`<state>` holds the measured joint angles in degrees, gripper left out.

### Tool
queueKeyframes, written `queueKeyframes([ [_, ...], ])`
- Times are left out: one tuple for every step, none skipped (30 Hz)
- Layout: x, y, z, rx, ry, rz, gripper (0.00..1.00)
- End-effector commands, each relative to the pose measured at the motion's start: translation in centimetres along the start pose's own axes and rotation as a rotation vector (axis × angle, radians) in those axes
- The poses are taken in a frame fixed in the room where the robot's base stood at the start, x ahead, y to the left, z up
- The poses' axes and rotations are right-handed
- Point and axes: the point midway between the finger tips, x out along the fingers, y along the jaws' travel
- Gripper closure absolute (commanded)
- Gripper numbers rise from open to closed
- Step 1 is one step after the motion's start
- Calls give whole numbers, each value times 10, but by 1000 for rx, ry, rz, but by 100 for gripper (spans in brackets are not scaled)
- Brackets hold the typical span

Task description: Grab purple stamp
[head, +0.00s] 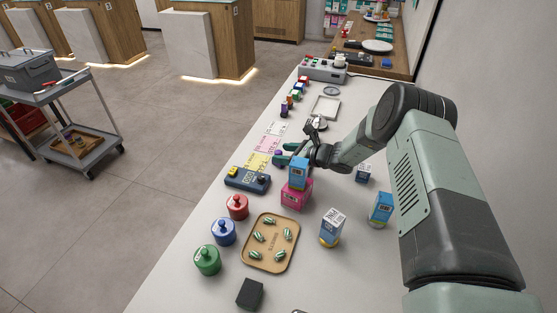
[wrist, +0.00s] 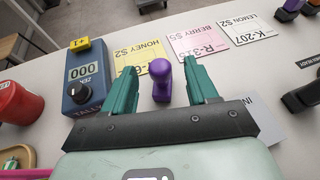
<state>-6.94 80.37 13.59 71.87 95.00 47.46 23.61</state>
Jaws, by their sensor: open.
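The purple stamp (wrist: 162,82), with a rounded knob on top, stands on the white counter in the wrist view. It is between the two green fingers of my gripper (wrist: 161,68), nearer the left finger than the right in places, with a visible gap on both sides. My gripper is open and holds nothing. In the head view my gripper (head: 284,154) reaches low over the counter beside the paper cards. The stamp is mostly hidden or too small to make out there.
A blue counter device (wrist: 88,82) stands left of the stamp. Yellow (wrist: 140,58) and pink cards (wrist: 197,42) lie beyond it. In the head view, a pink box (head: 297,194) with a blue box (head: 298,174) on top stands close to my gripper. A tan tray (head: 271,245) lies nearer.

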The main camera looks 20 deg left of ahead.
Motion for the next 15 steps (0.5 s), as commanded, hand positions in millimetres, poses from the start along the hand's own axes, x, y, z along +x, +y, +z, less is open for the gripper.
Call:
queueKeyframes([
  [4, 0, 0, -1, 1, 0, 42],
  [5, 0, 0, -1, 1, 0, 42],
  [6, 0, 0, -1, 1, 0, 42],
  [7, 0, 0, -1, 1, 0, 42],
  [6, 0, 0, -1, 1, 0, 42],
  [6, 0, 0, 0, 1, -1, 42],
  [6, 0, 0, 0, 1, -1, 42],
  [6, 0, 0, 0, 1, -1, 42],
  [6, 0, 0, 0, 1, -1, 44],
  [6, 0, 0, 0, 1, -1, 48],
  [6, 0, 0, 0, 1, -1, 53],
  [6, 0, 0, 0, 1, -1, 59],
  [6, 0, 0, 0, 1, 0, 63],
  [6, 0, 0, 0, 0, -1, 68],
  [6, 0, 0, 0, 0, -1, 74],
])
